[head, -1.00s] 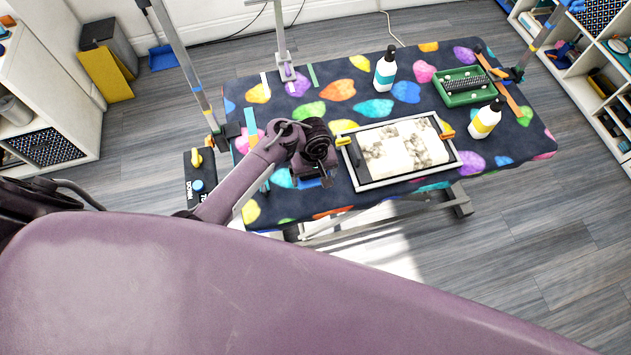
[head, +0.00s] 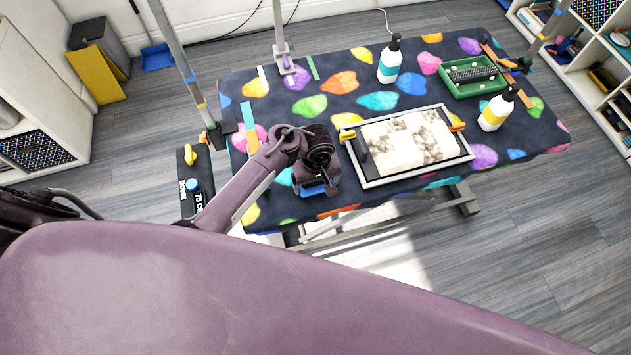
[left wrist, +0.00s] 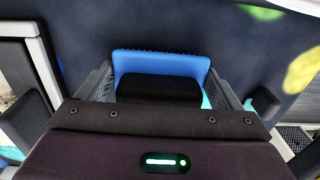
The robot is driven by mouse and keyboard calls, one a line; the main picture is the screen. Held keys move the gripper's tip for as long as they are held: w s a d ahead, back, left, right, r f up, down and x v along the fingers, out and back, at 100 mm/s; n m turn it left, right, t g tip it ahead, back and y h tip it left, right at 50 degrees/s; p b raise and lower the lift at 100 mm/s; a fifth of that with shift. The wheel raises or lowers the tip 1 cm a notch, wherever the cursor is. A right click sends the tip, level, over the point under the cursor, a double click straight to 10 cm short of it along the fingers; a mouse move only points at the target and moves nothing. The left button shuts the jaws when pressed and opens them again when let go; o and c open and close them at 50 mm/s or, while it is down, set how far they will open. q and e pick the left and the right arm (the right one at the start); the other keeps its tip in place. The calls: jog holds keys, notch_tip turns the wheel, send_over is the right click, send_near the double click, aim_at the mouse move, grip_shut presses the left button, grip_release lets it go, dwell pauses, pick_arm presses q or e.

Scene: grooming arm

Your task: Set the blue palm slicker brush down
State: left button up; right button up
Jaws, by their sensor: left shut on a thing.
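The blue palm slicker brush (left wrist: 160,64) shows in the left wrist view as a blue pad with a dark bristle edge and a black part nearer me. My left gripper (left wrist: 162,88) is shut on it, with a finger on each side. In the head view the left gripper (head: 318,180) is over the near left part of the patterned table (head: 380,101), beside the white-framed tray. A blue bit of the brush (head: 314,190) shows below the gripper. I cannot tell whether the brush touches the table. My right gripper is not in view.
Right of the left gripper is the white-framed tray (head: 369,184) with a mottled towel-like pad (head: 410,143). A white bottle with a teal label (head: 389,62), a yellow-labelled bottle (head: 496,111) and a green tray (head: 473,92) stand farther off. Upright posts rise at the table's edges.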

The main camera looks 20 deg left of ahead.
pick_arm(q)
jog(key=shift+f, duration=0.15)
jog(key=o, duration=0.7)
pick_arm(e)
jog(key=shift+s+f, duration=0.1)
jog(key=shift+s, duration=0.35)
pick_arm(q)
notch_tip(320, 180, up, 11)
jog(key=shift+d+r+p, duration=0.1)
jog(key=shift+p, duration=0.45)
jog(key=shift+r, duration=0.55)
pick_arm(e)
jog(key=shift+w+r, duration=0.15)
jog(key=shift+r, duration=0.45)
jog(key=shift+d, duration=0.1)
